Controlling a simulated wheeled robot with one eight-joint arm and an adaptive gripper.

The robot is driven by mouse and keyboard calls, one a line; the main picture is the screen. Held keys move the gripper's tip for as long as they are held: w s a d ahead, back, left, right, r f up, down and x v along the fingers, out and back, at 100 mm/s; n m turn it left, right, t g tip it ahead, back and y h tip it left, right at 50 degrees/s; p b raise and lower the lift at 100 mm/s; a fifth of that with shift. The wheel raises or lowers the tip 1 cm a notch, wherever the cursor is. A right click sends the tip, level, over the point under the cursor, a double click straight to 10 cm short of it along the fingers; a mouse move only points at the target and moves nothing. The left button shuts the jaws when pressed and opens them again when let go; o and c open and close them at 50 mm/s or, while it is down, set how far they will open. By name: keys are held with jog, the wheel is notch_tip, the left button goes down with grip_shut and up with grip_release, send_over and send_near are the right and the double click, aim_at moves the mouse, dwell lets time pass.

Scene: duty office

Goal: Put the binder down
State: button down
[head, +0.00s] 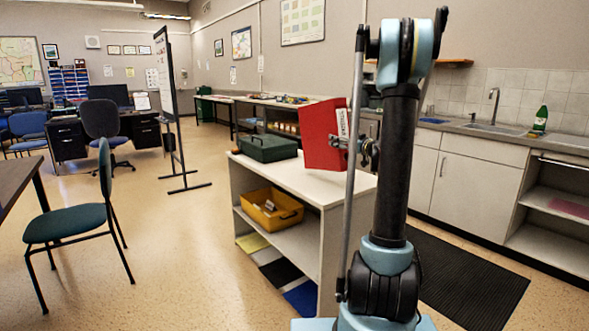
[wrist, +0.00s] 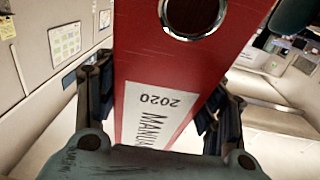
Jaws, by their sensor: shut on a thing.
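The red binder (head: 322,135) is held upright with a slight tilt over the white-topped shelf unit (head: 318,185) in the head view. My gripper (head: 365,148) is shut on the binder at its label side. In the wrist view the binder (wrist: 190,60) fills the middle, with a finger hole at the top and a white label reading "MANUAL 2020". My gripper's fingers (wrist: 160,115) lie on both sides of the spine. The binder's lower edge is close above the unit's top; I cannot tell whether it touches.
A dark green case (head: 268,148) stands on the unit's top, left of the binder. A yellow bin (head: 270,208) is on the shelf below. The top's front right part is clear. A chair (head: 75,222) stands at the left, and a black mat (head: 455,280) lies at the right.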

aim_at(346, 158)
jog(key=d+y, duration=0.1)
jog(key=d+r+t+y, duration=0.1)
jog(key=shift+d+r+n+y, duration=0.15)
jog(key=shift+d+n+y, duration=0.15)
jog(key=shift+d+n, duration=0.1)
jog(key=shift+t, duration=0.3)
jog(key=shift+s+f, duration=0.15)
jog(key=shift+f, duration=4.75)
jog(key=shift+c, duration=2)
grip_release()
